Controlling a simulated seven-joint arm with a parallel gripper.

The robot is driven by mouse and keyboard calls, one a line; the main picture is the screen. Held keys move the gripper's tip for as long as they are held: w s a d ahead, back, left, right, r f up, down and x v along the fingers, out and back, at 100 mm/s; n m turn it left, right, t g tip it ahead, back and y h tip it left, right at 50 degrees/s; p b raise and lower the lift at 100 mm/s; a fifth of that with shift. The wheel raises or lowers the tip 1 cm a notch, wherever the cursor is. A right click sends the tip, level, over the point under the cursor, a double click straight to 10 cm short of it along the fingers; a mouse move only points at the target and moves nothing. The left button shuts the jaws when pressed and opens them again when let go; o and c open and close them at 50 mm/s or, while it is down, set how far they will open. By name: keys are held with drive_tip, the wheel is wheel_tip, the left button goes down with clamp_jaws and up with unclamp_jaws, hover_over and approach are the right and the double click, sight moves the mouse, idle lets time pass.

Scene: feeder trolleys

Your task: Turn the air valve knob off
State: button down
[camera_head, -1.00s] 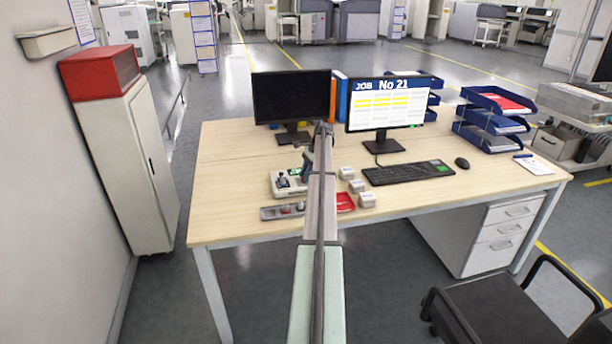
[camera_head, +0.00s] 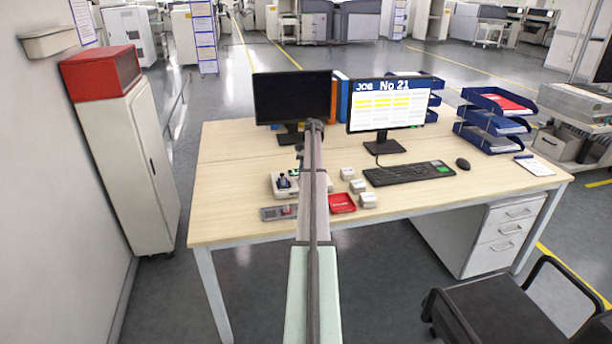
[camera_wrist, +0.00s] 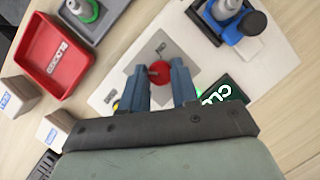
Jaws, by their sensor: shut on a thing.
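The air valve knob (camera_wrist: 160,72) shows in the wrist view as a small red round part on a grey plate with dark markings. The plate sits on a white panel (camera_wrist: 104,97). My gripper (camera_wrist: 160,78) is over the panel, its two blue-grey fingers on either side of the red knob and shut on it. The knob's lower part is hidden between the fingers. In the head view my arm hides the gripper and knob; part of the panel (camera_head: 284,192) shows left of the arm.
A red tray (camera_wrist: 55,55) and small white blocks (camera_wrist: 52,130) lie beside the panel. A blue fixture (camera_wrist: 225,22) with a dark knob stands at its upper right. A lit green display (camera_wrist: 222,96) is right of the fingers. Monitors (camera_head: 388,104) stand behind.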

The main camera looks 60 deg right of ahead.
drive_tip(key=shift+n, duration=0.3)
drive_tip(key=c, duration=0.8)
unclamp_jaws()
drive_tip(key=shift+c, duration=0.2)
drive_tip(key=shift+r, duration=0.1)
drive_tip(key=v, duration=0.7)
drive_tip(key=shift+w+r, duration=0.1)
